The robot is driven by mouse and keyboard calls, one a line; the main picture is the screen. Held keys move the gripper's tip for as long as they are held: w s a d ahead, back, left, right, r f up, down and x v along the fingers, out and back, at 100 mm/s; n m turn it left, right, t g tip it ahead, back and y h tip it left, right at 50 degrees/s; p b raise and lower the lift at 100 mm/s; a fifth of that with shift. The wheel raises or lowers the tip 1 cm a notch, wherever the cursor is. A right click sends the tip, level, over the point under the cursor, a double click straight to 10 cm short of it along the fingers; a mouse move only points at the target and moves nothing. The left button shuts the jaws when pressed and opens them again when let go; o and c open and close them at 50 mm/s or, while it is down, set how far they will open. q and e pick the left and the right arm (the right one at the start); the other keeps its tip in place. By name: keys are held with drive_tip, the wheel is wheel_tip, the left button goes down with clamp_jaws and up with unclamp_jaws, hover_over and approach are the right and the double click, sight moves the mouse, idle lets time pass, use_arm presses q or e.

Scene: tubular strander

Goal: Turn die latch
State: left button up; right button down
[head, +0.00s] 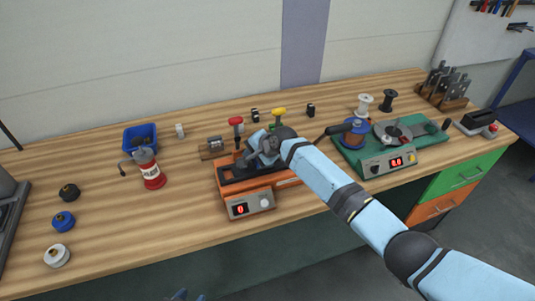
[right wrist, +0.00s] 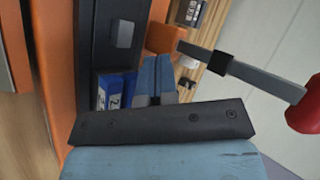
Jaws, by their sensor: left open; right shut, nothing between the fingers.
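The orange machine (head: 262,199) sits mid-bench with a red number display. It carries a red-knobbed lever (head: 236,124) and a yellow-knobbed lever (head: 279,115); which one is the die latch I cannot tell. My right gripper (head: 246,158) is over the machine's dark top, shut and empty, and hides part of it. In the right wrist view its blue fingers (right wrist: 154,80) are together, with the grey bar and red knob (right wrist: 303,105) to their right, apart from them. Blue blocks (right wrist: 116,90) sit left of the fingers. My left gripper (head: 186,296) barely shows at the bottom edge, open.
A green machine (head: 375,158) with spools stands to the right. Several small round weights, including a blue one (head: 63,221), lie at the left. The bench front left of the orange machine is clear.

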use_arm(q)
drive_tip(key=shift+s+d, duration=0.15)
drive_tip(key=shift+s, duration=0.1)
use_arm(e)
drive_tip(key=shift+w+a, duration=0.2)
drive_tip(key=shift+a, duration=0.25)
use_arm(q)
drive_tip(key=shift+s+d, duration=0.1)
use_arm(e)
drive_tip(key=shift+w+a, duration=0.35)
drive_tip(key=shift+a, duration=0.15)
drive_tip(key=shift+d, duration=0.15)
idle(0.3)
